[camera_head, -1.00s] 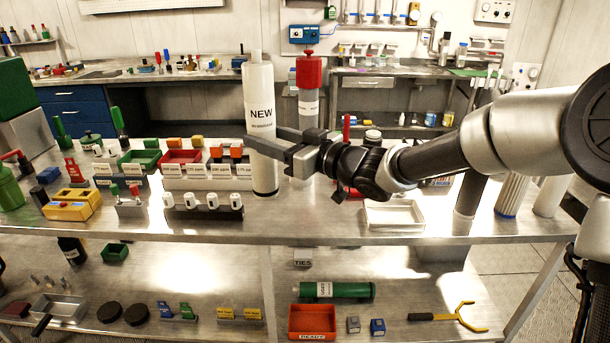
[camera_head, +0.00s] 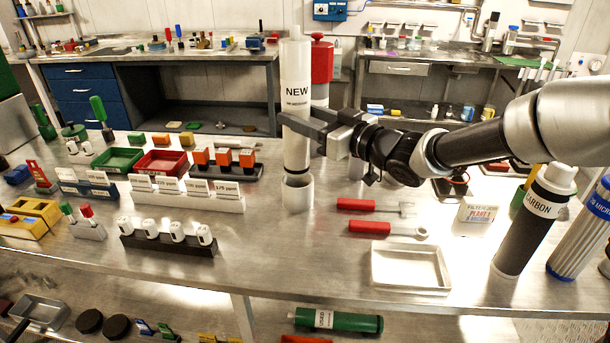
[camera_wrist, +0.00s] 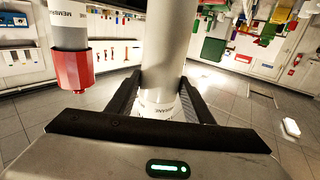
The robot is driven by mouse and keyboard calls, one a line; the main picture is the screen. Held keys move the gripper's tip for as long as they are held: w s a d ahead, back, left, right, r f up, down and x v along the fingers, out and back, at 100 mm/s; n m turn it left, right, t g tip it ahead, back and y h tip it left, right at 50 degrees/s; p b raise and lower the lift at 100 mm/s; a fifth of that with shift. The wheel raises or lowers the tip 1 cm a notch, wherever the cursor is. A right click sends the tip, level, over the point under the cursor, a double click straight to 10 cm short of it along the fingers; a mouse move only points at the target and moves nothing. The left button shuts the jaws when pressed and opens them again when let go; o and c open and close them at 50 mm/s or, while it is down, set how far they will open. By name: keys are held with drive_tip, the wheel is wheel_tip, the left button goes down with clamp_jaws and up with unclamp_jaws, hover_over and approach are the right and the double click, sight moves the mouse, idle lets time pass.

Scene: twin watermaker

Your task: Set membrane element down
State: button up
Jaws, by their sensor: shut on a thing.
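The membrane element (camera_head: 296,60) is a tall white cylinder labelled NEW. It stands upright in my gripper (camera_head: 298,124), whose fingers close around its middle. Its lower end is at the mouth of a short white round cup (camera_head: 298,193) on the steel bench; I cannot tell whether it touches the cup's floor. In the wrist view the white element (camera_wrist: 168,45) rises between the two dark fingers of my gripper (camera_wrist: 160,98). Its lower part is hidden there by the gripper body.
A red-capped vessel (camera_head: 321,62) stands close behind the element. Red-handled tools (camera_head: 372,206) and a white tray (camera_head: 408,268) lie to the right. A black rack with white-capped items (camera_head: 165,240) is at the left front. Bare bench lies in front of the cup.

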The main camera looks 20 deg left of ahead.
sight(306, 152)
drive_tip(key=shift+s+f+b, duration=0.1)
drive_tip(key=shift+f+b, duration=1.05)
drive_tip(key=shift+f, duration=3)
drive_tip(key=shift+f, duration=0.3)
drive_tip(key=o, duration=1.6)
drive_tip(key=shift+r, duration=0.35)
drive_tip(key=p+v, duration=0.2)
drive_tip(key=v, duration=1)
drive_tip(key=shift+p, duration=0.3)
